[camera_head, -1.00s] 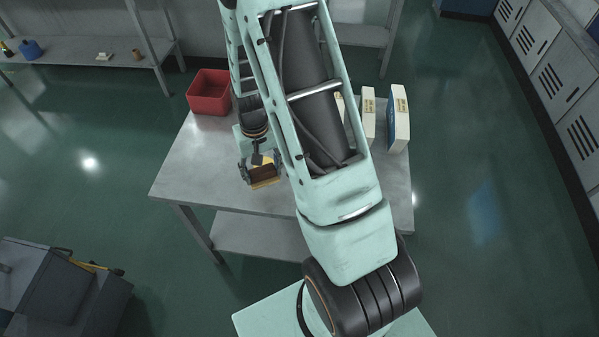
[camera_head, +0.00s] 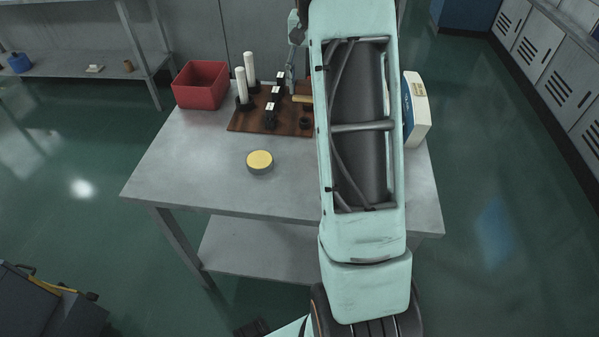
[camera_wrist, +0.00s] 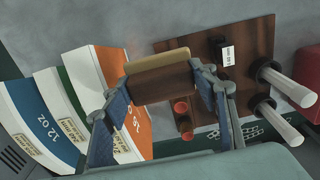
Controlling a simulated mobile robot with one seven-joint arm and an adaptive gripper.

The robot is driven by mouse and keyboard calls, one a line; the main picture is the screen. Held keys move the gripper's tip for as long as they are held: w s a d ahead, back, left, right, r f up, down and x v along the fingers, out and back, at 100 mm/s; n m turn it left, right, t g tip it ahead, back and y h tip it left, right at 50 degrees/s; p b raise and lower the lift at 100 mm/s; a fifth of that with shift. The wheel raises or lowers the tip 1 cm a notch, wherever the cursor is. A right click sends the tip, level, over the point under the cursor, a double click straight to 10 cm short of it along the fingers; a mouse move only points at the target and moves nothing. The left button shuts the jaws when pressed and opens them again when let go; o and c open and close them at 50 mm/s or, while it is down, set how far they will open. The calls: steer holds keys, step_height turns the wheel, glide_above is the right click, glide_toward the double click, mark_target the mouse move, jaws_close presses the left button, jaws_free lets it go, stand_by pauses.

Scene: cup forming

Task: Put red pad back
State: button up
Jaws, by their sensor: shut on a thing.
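My gripper (camera_wrist: 160,76) is shut on a brown block (camera_wrist: 158,84) with a tan face (camera_wrist: 156,59), held between its two fingers in the wrist view. Small reddish round pieces (camera_wrist: 181,107) are on the board beside the block in the wrist view. I cannot tell whether one of them is the red pad, or whether the block touches the board.
White posts (camera_head: 241,86) and labelled black blocks (camera_head: 270,112) stand on the board. A red bin (camera_head: 200,86) is to its left, boxes (camera_head: 415,110) to its right. A yellow-topped disc (camera_head: 260,160) lies on the table (camera_head: 180,165), whose front is otherwise clear.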

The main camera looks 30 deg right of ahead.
steer(key=s+a+f+b, duration=0.1)
steer(key=s+a+f, duration=0.1)
steer(key=s+f, duration=0.1)
steer(key=s+a+f+b, duration=0.1)
steer(key=s+a+f, duration=0.2)
steer(key=s+a+f+b, duration=0.2)
steer(key=s+a, duration=0.1)
steer(key=s, duration=0.1)
steer(key=shift+s+f, duration=0.1)
steer(key=shift+f, duration=0.3)
steer(key=shift+s+a+f, duration=0.1)
steer(key=shift+s+f, duration=0.1)
steer(key=shift+f, duration=0.15)
steer(key=shift+s+a+f+b, duration=0.1)
steer(key=shift+f+b, duration=0.3)
steer(key=shift+f, duration=1.2)
steer(key=shift+f, duration=0.15)
steer(key=o, duration=1)
step_height(320, 180, up, 12)
steer(key=p, duration=0.2)
steer(key=shift+p, duration=0.4)
